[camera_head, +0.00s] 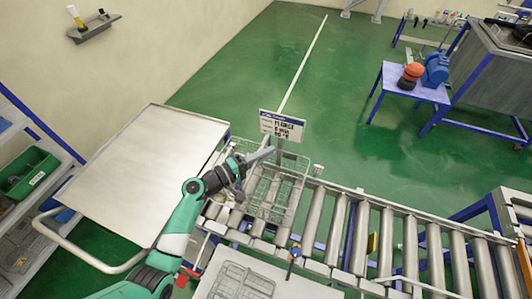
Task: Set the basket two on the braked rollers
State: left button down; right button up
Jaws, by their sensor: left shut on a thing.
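A wire basket (284,192) is at the left end of the roller conveyor (341,228), over the rollers. I cannot tell whether its base rests fully on them. My left gripper (262,156) is at the basket's upper left rim and is shut on it; the jaws are small here and the exact grip on the wire is hard to see. A second wire basket (238,283) lies on a pale surface at the bottom, in front of the conveyor. My right gripper is not in view.
A sign (282,126) stands behind the basket. A steel-topped cart (150,165) is left of the conveyor. A shelf with a green bin (28,172) is at the far left. A blue-framed table (415,88) stands at the back right. Green floor behind the conveyor is clear.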

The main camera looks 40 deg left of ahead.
pick_arm(q)
jog(key=shift+f+b, duration=1.65)
jog(key=shift+f, duration=0.65)
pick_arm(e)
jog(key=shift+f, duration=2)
pick_arm(q)
jog(key=shift+f+b, duration=0.45)
jog(key=shift+b, duration=0.05)
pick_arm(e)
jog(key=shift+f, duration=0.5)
pick_arm(q)
jog(key=c, duration=0.9)
grip_release()
jog(key=shift+o, duration=0.3)
jog(key=shift+f, duration=0.15)
